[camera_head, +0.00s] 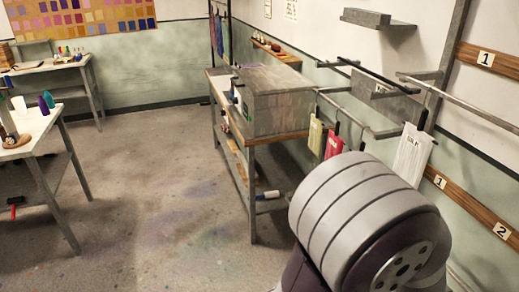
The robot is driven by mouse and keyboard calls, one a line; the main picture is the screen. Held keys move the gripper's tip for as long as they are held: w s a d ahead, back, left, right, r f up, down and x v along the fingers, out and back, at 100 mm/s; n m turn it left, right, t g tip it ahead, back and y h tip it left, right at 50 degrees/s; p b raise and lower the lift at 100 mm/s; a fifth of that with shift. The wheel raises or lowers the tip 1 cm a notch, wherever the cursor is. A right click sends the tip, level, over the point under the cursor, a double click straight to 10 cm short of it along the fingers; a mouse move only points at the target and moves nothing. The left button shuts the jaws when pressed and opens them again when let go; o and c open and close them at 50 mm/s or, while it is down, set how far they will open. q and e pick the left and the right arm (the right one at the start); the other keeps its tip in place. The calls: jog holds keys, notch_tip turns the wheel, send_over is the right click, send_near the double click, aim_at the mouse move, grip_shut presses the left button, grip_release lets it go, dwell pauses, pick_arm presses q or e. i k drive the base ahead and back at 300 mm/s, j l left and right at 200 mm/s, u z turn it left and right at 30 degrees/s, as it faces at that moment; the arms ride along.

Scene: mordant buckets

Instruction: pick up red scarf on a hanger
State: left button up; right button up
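A red scarf (334,146) hangs from a rail on the right-hand wall, just right of the wooden bench. Its lower part is hidden behind my large grey arm link, which fills the lower right. A pale yellow cloth (315,136) hangs close beside it on the left. A white cloth (411,156) with dark lettering hangs farther right on a dark hanger. Neither of my grippers shows in this view.
A bench with a large grey box (272,100) stands against the right wall, with items on its lower shelf. Metal rails (465,103) and brackets stick out from the wall. Tables with bottles (47,98) stand at left. The floor (165,190) between is clear.

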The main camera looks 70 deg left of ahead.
aim_at(335, 142)
jog(key=u, duration=1.75)
jog(key=z, duration=3.1)
jog(key=j+u, duration=0.1)
jog(key=u, duration=0.25)
jog(key=j+u, duration=0.15)
jog(key=u, duration=0.2)
jog(key=j+u, duration=0.15)
jog(key=u, duration=0.2)
jog(key=j+u, duration=0.15)
jog(key=j, duration=0.25)
jog(key=i+j+u, duration=0.1)
jog(key=j, duration=0.3)
jog(key=i+j+u, duration=0.15)
jog(key=j, duration=0.25)
jog(key=i+j+u, duration=0.15)
jog(key=j, duration=0.25)
jog(key=i+j+u, duration=0.1)
jog(key=j, duration=0.3)
jog(key=i+j+u, duration=0.15)
jog(key=j, duration=0.2)
jog(key=i+j, duration=0.15)
jog(key=j, duration=0.15)
jog(key=i+j, duration=0.2)
jog(key=j, duration=0.1)
